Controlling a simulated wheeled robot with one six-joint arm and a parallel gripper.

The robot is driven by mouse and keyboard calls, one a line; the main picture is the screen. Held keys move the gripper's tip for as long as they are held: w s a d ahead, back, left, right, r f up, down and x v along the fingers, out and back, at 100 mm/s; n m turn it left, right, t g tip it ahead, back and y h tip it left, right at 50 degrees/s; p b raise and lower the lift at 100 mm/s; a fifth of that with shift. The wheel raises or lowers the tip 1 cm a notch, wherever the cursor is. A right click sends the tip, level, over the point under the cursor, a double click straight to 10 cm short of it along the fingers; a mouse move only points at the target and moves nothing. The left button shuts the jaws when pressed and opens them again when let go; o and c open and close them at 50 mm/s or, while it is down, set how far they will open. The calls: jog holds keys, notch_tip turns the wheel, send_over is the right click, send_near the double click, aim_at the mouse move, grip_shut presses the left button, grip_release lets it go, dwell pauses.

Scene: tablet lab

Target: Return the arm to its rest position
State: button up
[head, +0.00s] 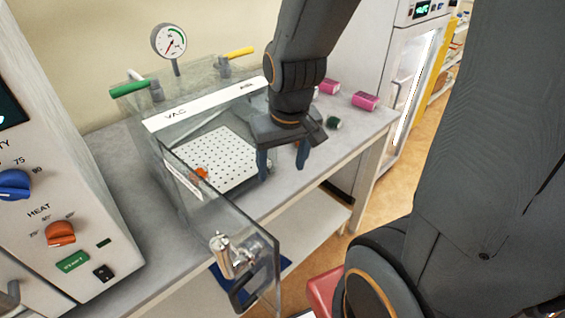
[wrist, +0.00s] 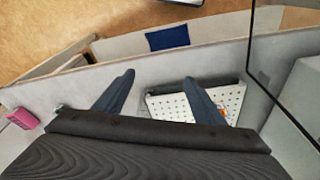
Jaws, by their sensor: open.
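My gripper (head: 283,165) hangs pointing down in front of the clear vacuum chamber (head: 207,98), near its right side. Its two blue fingers are apart with nothing between them. In the wrist view my gripper (wrist: 162,95) also shows spread fingers over the grey bench top. The chamber's clear door (head: 232,215) stands swung open toward the front, with a metal latch on it. Inside the chamber is a white perforated shelf (head: 215,160) with a small orange item (head: 201,173) at its left edge.
Pink containers (head: 365,101) and a small dark green item (head: 333,122) are on the bench (head: 352,132), right of my gripper. A heater unit (head: 60,190) with knobs stands left. A pressure gauge (head: 169,42) rises behind the chamber. A glass-door cabinet (head: 412,85) stands at the back right.

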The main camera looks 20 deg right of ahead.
jog(key=shift+f, duration=0.1)
notch_tip(320, 180, down, 7)
jog(key=b, duration=0.6)
jog(key=shift+r+g, duration=0.2)
jog(key=shift+g, duration=0.2)
jog(key=shift+c, duration=0.5)
